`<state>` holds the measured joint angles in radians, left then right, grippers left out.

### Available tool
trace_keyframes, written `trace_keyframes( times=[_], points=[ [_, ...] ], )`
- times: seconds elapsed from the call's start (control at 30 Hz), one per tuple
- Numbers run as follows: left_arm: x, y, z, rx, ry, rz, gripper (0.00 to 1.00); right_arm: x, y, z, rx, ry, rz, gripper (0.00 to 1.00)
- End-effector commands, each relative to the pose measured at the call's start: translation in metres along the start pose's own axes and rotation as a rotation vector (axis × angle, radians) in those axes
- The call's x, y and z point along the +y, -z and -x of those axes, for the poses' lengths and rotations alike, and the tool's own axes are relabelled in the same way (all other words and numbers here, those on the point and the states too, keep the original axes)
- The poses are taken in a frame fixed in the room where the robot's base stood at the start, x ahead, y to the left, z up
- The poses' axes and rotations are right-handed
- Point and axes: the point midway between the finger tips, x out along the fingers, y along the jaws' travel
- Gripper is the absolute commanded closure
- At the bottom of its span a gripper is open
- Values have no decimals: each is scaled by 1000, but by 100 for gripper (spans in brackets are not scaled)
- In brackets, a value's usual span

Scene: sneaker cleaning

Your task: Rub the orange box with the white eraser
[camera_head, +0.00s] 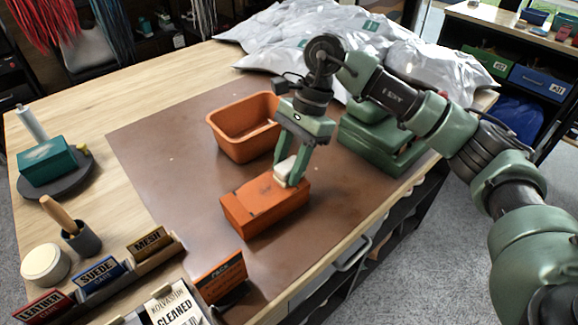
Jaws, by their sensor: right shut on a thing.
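The orange box (262,207) lies on the brown mat (165,165) near the middle of the table. My right gripper (288,180) points down over the box's far right part. It is shut on the white eraser (285,166), which is partly hidden between the fingers. The eraser is at the box's top; I cannot tell whether it touches. My left gripper is not in view.
An orange bin (245,127) stands just behind the box. Green containers (380,138) stand to the right, beside my right arm. Silvery bags (290,40) lie at the back. Care signs (98,272) and a small sign (220,278) line the front. The mat's left side is clear.

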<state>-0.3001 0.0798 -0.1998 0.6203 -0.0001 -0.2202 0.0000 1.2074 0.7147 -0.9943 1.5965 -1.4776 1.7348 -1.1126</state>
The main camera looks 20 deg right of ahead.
Motion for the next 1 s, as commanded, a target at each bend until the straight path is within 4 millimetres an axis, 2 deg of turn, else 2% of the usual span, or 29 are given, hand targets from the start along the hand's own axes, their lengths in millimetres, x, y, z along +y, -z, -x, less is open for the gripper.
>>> trace_keyframes(
  times=[0.3,0.57,0.83,1.0],
  points=[
    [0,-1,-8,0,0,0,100,0,-25,-15,-1,-6,3,97],
    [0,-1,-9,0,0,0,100,0,-33,-19,-1,-8,3,97],
    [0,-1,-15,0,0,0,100,-1,-55,-27,0,-8,3,97],
    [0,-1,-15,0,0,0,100,-2,-62,-28,0,-8,1,97]
  ],
)
